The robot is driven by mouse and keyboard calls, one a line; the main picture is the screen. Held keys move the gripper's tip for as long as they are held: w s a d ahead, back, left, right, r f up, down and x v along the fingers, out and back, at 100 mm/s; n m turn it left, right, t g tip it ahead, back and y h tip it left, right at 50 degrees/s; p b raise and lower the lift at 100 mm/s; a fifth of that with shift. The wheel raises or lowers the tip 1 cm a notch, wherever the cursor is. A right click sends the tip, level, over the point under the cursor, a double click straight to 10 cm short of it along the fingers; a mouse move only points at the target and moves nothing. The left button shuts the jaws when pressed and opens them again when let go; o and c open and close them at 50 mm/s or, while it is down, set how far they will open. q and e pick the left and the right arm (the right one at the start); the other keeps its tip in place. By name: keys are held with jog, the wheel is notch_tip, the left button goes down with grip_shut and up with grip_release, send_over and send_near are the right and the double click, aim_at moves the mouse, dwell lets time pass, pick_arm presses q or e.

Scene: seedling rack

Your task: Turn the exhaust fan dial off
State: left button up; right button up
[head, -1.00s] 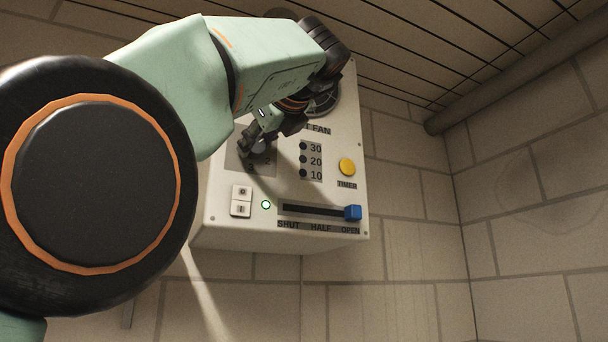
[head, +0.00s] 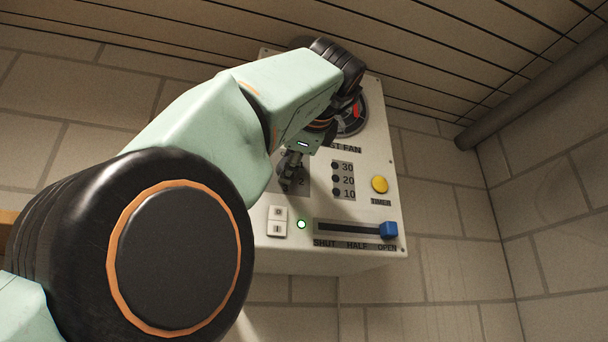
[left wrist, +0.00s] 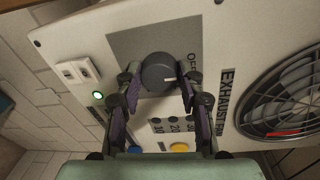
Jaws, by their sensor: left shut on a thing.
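The exhaust fan dial (left wrist: 158,72) is a round dark grey knob on a grey square of the white control panel (head: 385,165). A short pale mark shows on the dial near its right side in the left wrist view, and the OFF lettering (left wrist: 191,62) is just right of the knob. My left gripper (head: 290,178) is at the dial, and in the left wrist view its two fingers (left wrist: 158,80) are closed on the knob from both sides. In the head view the gripper hides most of the dial. My right gripper is in neither view.
The panel also carries a round fan grille (left wrist: 284,95) with red behind it, a yellow timer button (head: 380,184), a blue slider (head: 388,230) at OPEN, a white rocker switch (head: 277,221) and a lit green lamp (head: 301,224). A pipe (head: 530,103) runs along the ceiling corner.

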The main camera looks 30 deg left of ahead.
pick_arm(q)
jog(key=shift+f+n, duration=0.1)
jog(key=shift+n, duration=0.2)
jog(key=o, duration=1.2)
jog(key=shift+s+d, duration=0.1)
jog(key=shift+s, duration=0.25)
jog(key=shift+c, duration=0.2)
jog(key=shift+w, duration=0.3)
